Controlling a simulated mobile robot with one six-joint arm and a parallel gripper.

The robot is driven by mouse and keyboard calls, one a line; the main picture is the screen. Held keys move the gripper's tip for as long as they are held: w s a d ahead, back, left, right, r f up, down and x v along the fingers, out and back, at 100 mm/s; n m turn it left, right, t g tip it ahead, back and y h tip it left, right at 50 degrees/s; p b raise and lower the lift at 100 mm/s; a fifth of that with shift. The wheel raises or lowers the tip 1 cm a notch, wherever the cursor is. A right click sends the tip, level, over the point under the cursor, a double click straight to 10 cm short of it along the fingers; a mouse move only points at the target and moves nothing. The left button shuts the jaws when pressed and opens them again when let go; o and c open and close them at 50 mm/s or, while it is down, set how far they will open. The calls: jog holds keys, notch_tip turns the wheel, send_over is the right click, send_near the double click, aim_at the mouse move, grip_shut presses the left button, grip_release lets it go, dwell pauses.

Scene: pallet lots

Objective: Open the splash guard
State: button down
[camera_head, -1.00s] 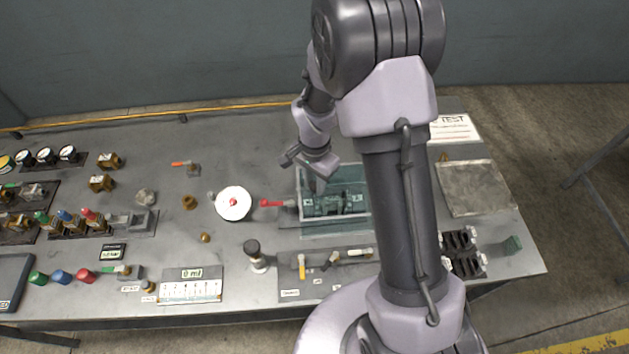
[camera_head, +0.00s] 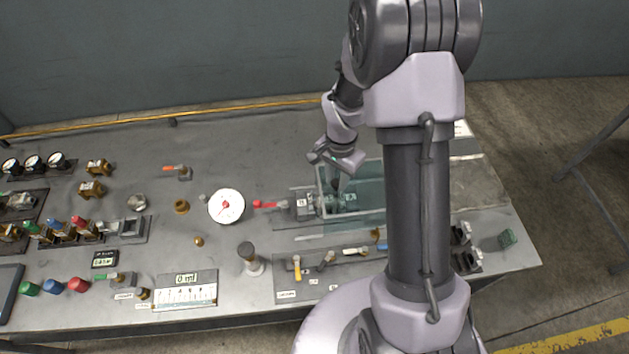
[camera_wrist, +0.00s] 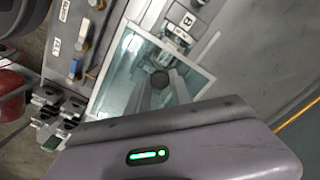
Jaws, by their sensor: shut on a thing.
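The splash guard is a clear, teal-tinted box (camera_head: 368,172) with a pale frame, at the right of the bench. In the wrist view its glass (camera_wrist: 122,72) and pale rim show around my fingers. My gripper (camera_head: 336,184) reaches down at the guard's left part, partly behind its glass. A grey block with a small label (camera_head: 302,205) stands uncovered at the guard's left end. My arm hides the guard's right part.
A red-handled lever (camera_head: 268,204) and a white dial (camera_head: 226,206) stand left of the guard. A panel of small levers (camera_head: 325,266) lies in front. A flat grey plate (camera_head: 480,182) is at the right, partly behind my arm. Black switches (camera_head: 464,247) sit near the front right.

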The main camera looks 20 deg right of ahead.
jog(key=d, duration=0.4)
jog(key=s+d, duration=0.1)
jog(key=d, duration=0.2)
jog(key=s+d, duration=0.1)
jog(key=d, duration=0.3)
jog(key=shift+s+d, duration=0.15)
jog(key=shift+d, duration=0.15)
jog(key=c, duration=1.1)
grip_release()
notch_tip(320, 180, up, 17)
jog(key=p, duration=0.3)
jog(key=shift+r, duration=0.2)
